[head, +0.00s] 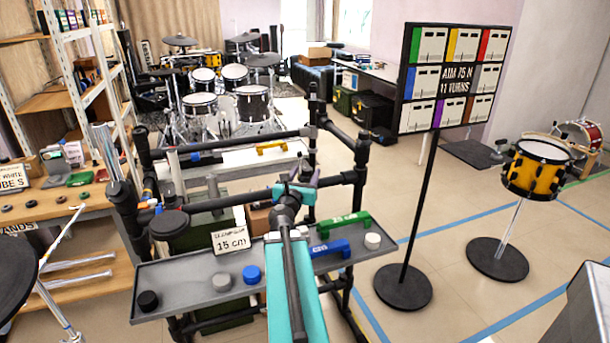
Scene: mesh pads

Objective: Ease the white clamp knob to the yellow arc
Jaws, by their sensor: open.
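A small white round knob (373,241) stands at the right end of the grey tray (190,293). I cannot tell whether it is the clamp knob named in the task. No arc-shaped yellow mark is clear; a yellow handle-like piece (271,147) lies on the white surface behind the rack. My gripper (298,180), with teal parts and dark fingers, is open near the rack's front bar (240,198), left of and beyond the white knob. Whether it touches the bar is unclear. My arm hides the middle of the tray.
The tray also holds a grey knob (222,282), a blue knob (252,274), a black knob (148,301), blue and green handles (346,222) and a "15 cm" card (231,240). Black rack posts (360,165) rise around. A panel stand (403,287) is at right, with open floor around.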

